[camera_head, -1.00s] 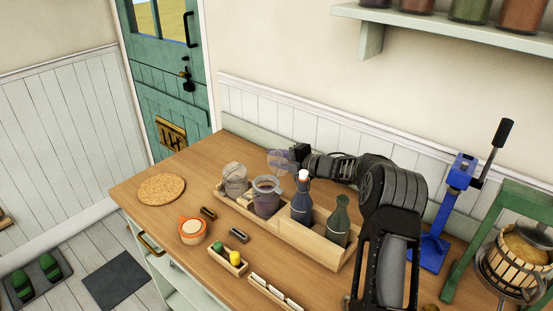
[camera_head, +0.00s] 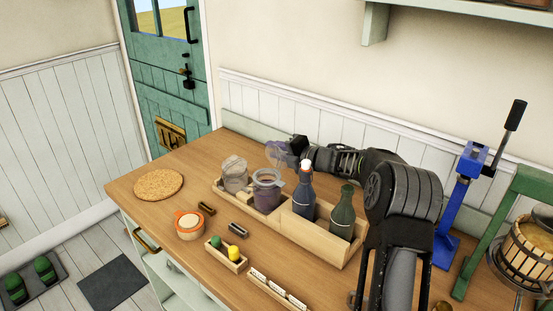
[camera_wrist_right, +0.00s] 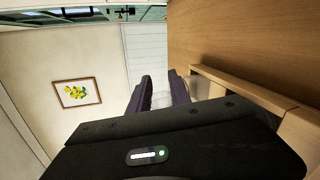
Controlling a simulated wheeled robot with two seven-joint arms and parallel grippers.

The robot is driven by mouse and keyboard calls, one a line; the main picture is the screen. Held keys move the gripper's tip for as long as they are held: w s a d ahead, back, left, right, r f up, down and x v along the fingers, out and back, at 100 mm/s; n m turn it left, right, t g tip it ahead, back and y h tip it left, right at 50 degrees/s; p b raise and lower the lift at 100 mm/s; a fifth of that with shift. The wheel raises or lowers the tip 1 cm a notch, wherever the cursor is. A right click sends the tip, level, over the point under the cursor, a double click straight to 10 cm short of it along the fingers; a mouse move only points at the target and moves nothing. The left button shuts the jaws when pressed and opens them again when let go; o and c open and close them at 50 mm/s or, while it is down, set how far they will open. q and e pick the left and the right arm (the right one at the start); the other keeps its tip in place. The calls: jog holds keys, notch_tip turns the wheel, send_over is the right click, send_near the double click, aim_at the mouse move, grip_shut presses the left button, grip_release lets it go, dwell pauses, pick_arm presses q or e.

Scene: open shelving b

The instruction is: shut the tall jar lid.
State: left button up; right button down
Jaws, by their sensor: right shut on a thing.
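A glass jar with purple contents (camera_head: 266,197) stands in the wooden rack (camera_head: 290,226), its top open. Its clear round lid (camera_head: 273,152) appears raised above the jar's back edge. My right gripper (camera_head: 284,154) reaches in from the right behind the bottles and is shut at the lid; the exact grip is small and unclear. In the right wrist view, the dark purple fingers (camera_wrist_right: 160,88) have a pale, translucent thing (camera_wrist_right: 162,99) between them. A second clear jar (camera_head: 234,178) stands just left in the rack. My left gripper is not in view.
A blue bottle (camera_head: 303,192) and a green bottle (camera_head: 343,215) stand in the rack in front of my right arm. An orange-rimmed jar (camera_head: 190,226), a cork mat (camera_head: 158,184) and small trays are on the table. A blue press (camera_head: 459,195) stands right.

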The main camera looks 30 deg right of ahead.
aim_at(280, 154)
jog(key=c, duration=1.2)
grip_release()
jog(key=shift+s+d, duration=0.15)
jog(key=shift+s, duration=0.35)
jog(key=b+v, duration=0.2)
jog(key=v, duration=0.4)
jog(key=shift+s+r, duration=0.2)
jog(key=shift+s, duration=0.15)
